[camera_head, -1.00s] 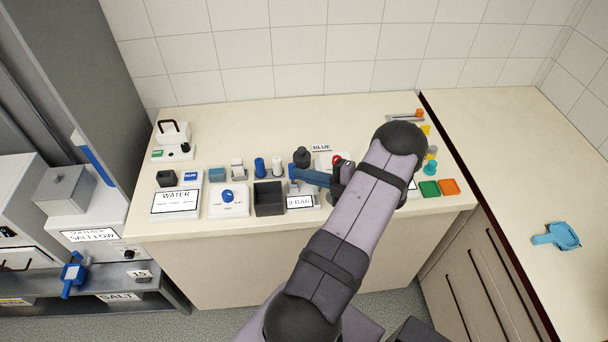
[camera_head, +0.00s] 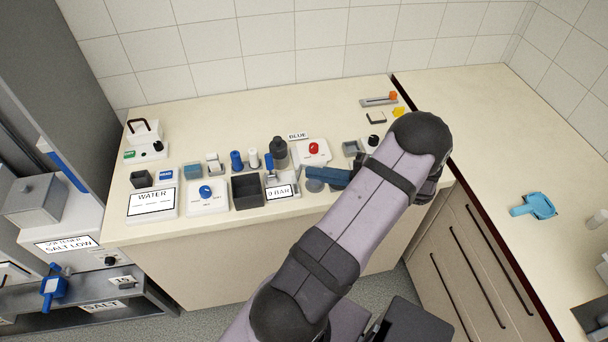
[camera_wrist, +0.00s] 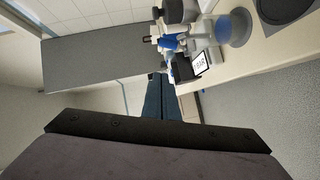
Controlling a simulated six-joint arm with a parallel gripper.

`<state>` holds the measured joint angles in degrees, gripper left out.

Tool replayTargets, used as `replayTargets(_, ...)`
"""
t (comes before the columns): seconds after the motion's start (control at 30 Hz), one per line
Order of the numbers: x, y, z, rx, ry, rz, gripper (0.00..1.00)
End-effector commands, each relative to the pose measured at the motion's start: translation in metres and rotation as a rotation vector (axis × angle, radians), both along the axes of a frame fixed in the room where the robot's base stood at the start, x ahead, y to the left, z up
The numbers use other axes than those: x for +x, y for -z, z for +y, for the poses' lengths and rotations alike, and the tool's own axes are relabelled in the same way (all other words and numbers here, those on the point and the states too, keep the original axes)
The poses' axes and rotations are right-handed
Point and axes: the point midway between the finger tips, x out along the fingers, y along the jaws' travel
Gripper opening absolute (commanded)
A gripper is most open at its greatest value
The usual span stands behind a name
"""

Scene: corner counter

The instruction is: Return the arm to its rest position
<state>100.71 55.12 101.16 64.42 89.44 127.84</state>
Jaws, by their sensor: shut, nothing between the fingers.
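My arm crosses the right half of the head view, bent at an elbow over the counter's front right. My gripper (camera_head: 314,174) points left, with blue fingers together and nothing between them. It is beside the "9 BAR" display (camera_head: 281,191) and in front of the white block with a red knob (camera_head: 314,150). In the wrist view the dark blue fingers (camera_wrist: 158,82) lie side by side, with the counter devices to their right. My arm hides part of the counter's right side.
The counter (camera_head: 240,110) holds a "WATER" display (camera_head: 152,201), a blue-dial box (camera_head: 206,197), a dark open bin (camera_head: 247,190) and a dark grey bottle (camera_head: 279,152). A blue scoop-like item (camera_head: 534,205) lies on the right counter.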

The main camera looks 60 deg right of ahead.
Motion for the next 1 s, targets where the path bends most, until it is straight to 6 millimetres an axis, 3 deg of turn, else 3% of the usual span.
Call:
replayTargets(0.4, -0.009, -0.003, -0.002, -0.005, -0.001, -0.001, 0.0)
replayTargets(0.57, -0.008, -0.003, -0.002, -0.082, -0.016, -0.019, 0.0)
replayTargets(0.77, -0.01, 0.009, -0.007, -0.381, -0.062, -0.035, 0.0)
replayTargets(1.0, -0.026, 0.057, 0.008, -0.889, -0.304, 0.005, 0.0)
